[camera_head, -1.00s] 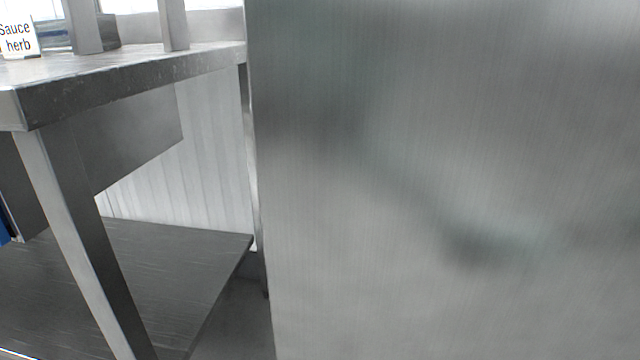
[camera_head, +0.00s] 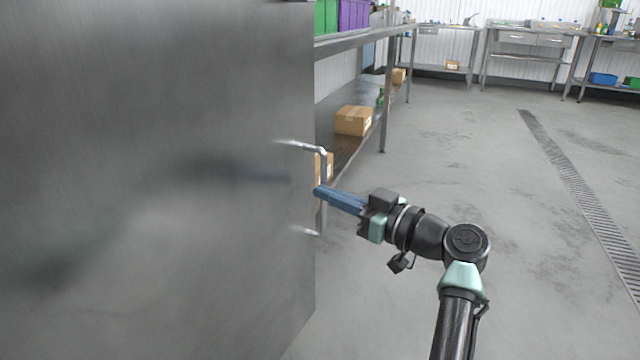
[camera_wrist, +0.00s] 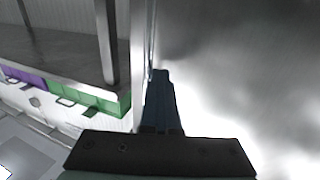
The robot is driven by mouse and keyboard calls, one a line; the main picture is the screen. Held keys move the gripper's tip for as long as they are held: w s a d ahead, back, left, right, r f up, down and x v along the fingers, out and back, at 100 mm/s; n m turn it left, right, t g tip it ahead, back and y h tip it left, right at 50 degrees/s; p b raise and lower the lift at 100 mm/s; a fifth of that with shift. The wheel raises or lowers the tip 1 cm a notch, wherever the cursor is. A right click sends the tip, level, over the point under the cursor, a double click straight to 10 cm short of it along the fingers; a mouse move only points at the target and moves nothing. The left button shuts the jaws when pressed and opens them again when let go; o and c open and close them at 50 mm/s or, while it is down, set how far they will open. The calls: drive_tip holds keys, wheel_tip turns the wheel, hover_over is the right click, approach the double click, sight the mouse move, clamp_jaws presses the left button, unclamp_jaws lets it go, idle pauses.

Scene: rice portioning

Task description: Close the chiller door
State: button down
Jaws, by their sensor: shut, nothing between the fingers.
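The chiller door (camera_head: 150,180) is a large brushed-steel panel filling the left half of the head view. A bar handle (camera_head: 323,165) stands out near its right edge. My gripper (camera_head: 318,191) is shut and empty, its blue fingers pointing left with their tips at the handle; I cannot tell if they touch it. In the wrist view the shut blue fingers (camera_wrist: 158,80) are beside a bright steel surface (camera_wrist: 240,60), probably the door. The chiller's opening is not in view.
A steel shelf bench (camera_head: 350,42) with green and purple bins (camera_head: 352,14) stands behind the door's edge, cardboard boxes (camera_head: 353,120) on its lower shelf. Steel tables (camera_head: 530,30) line the far wall. The grey floor (camera_head: 540,220) to the right is open, with a drain strip (camera_head: 575,180).

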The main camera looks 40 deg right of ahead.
sight(282, 176)
drive_tip(key=s+a+r+m+h+p, duration=0.1)
drive_tip(key=s+m+h+p, duration=0.1)
drive_tip(key=s+h+p, duration=0.4)
drive_tip(key=s+a+m+h+p, duration=0.1)
drive_tip(key=s+a+m+p, duration=0.15)
drive_tip(key=s+p, duration=0.6)
drive_tip(key=x, duration=1.5)
drive_tip(key=shift+d, duration=0.25)
drive_tip(key=shift+s, duration=0.1)
drive_tip(key=shift+n+y, duration=0.35)
drive_tip(key=shift+y, duration=0.15)
drive_tip(key=w+a+b, duration=0.1)
drive_tip(key=w+b, duration=0.1)
drive_tip(key=w, duration=0.1)
drive_tip(key=w+a+b, duration=0.1)
drive_tip(key=w+b, duration=0.1)
drive_tip(key=w, duration=0.1)
drive_tip(key=w+a+b, duration=0.1)
drive_tip(key=w+b, duration=0.1)
drive_tip(key=w, duration=0.2)
drive_tip(key=shift+w+a, duration=0.1)
drive_tip(key=shift+a, duration=0.05)
